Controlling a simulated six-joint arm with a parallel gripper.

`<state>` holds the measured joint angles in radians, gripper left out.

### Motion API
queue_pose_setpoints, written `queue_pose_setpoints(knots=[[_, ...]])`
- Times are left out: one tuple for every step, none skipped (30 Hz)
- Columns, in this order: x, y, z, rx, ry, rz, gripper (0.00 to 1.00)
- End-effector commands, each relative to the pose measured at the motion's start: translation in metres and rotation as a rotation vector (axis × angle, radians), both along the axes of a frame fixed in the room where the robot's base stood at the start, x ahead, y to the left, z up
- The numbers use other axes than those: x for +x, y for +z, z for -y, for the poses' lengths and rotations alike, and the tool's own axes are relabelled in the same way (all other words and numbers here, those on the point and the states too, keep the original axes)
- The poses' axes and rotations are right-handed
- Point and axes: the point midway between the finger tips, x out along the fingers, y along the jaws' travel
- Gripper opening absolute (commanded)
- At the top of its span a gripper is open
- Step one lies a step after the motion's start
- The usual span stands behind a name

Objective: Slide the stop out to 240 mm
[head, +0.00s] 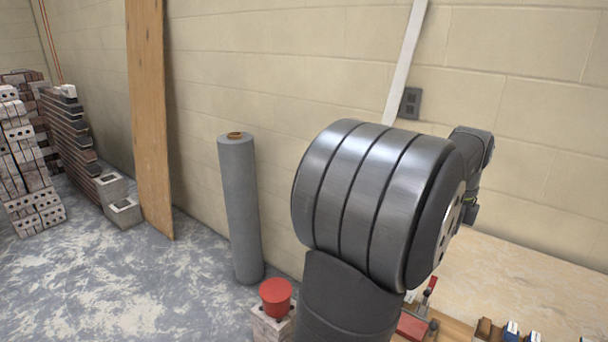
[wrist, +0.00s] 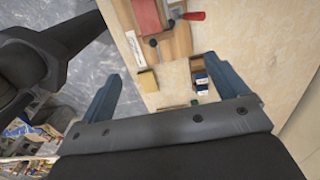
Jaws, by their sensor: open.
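My gripper (wrist: 161,67) shows in the wrist view with its two blue fingers wide apart and nothing between them. It is above the pale worktop (wrist: 255,50), which carries a wooden board (wrist: 178,42). On the board are a red block (wrist: 145,15) and a clamp with a red handle (wrist: 193,16). A small tan block (wrist: 148,82) lies near the board's end. I cannot tell which piece is the stop, and no millimetre marks are readable. In the head view my arm hides much of the worktop, and the red block (head: 411,326) shows only partly.
Small blue-and-white boxes (wrist: 201,84) sit in a brown holder right of the tan block. In the head view a red tub (head: 276,291) stands on a block beside a grey roll (head: 240,210). A tall plank (head: 148,120) leans on the wall. The worktop's right side is clear.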

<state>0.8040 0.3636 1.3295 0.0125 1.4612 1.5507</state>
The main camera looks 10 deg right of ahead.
Motion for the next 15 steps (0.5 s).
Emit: queue_pose_setpoints(knots=[[0.000,0.000,0.000,0.000,0.000,0.000,0.80],[0.000,0.000,0.000,0.000,0.000,0.000,0.74],[0.000,0.000,0.000,0.000,0.000,0.000,0.67],[0.000,0.000,0.000,0.000,0.000,0.000,0.61],[0.000,0.000,0.000,0.000,0.000,0.000,0.55],[0.000,0.000,0.000,0.000,0.001,0.000,0.47],[0.000,-0.001,0.000,0.000,0.004,-0.001,0.41],[0.000,-0.001,0.000,-0.001,0.012,-0.002,0.35],[0.000,-0.002,-0.001,-0.002,0.033,-0.004,0.27],[-0.001,-0.003,-0.001,-0.004,0.054,-0.008,0.27],[-0.001,-0.004,-0.001,-0.006,0.085,-0.011,0.27],[-0.002,-0.007,-0.002,-0.009,0.137,-0.018,0.27],[-0.002,-0.008,-0.003,-0.012,0.185,-0.023,0.27],[-0.003,-0.011,-0.004,-0.016,0.240,-0.030,0.27],[-0.004,-0.014,-0.005,-0.020,0.322,-0.041,0.27]])
